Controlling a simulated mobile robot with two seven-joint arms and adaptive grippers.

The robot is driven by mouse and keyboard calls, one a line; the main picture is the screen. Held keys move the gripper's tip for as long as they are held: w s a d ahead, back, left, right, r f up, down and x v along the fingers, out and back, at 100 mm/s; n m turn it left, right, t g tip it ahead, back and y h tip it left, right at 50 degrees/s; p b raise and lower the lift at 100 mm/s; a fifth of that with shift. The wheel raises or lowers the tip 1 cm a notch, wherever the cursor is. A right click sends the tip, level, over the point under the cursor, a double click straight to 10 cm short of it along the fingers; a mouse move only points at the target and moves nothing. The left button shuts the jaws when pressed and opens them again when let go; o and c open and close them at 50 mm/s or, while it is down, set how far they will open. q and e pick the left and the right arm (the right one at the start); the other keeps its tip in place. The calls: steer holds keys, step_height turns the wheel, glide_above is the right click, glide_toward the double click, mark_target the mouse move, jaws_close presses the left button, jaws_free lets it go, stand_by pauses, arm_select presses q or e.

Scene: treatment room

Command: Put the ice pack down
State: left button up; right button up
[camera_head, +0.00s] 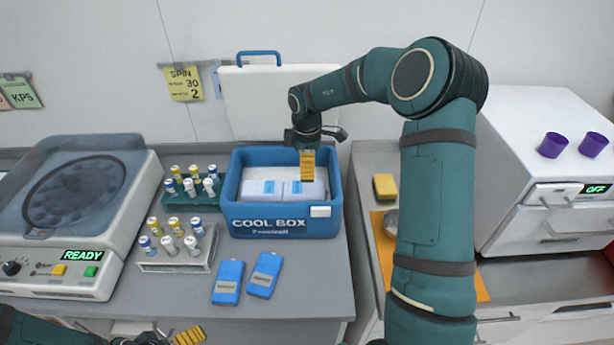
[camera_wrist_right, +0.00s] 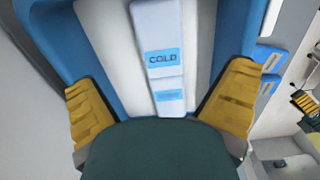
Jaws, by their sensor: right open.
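The blue cool box (camera_head: 240,210) stands open on the grey counter. Two white ice packs with blue labels, one at left (camera_head: 262,188) and one at right (camera_head: 303,189), lie inside it. My right gripper (camera_head: 307,166) points down into the box from above, over the right side. In the right wrist view its yellow fingers are spread open, with one white pack marked COLD (camera_wrist_right: 158,35) between them and gaps on both sides. My left gripper (camera_head: 172,338) is only partly in view at the bottom edge, one yellow fingertip showing; its opening is unclear.
Two blue packs (camera_head: 228,281) lie on the counter in front of the box. Tube racks (camera_head: 180,262) and a centrifuge (camera_head: 70,215) stand to the left. The white lid (camera_head: 245,105) stands behind the box. A gap separates the right counter, with its orange mat (camera_head: 381,254) and white appliance (camera_head: 530,125).

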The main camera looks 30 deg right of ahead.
steer(key=shift+r, duration=1.35)
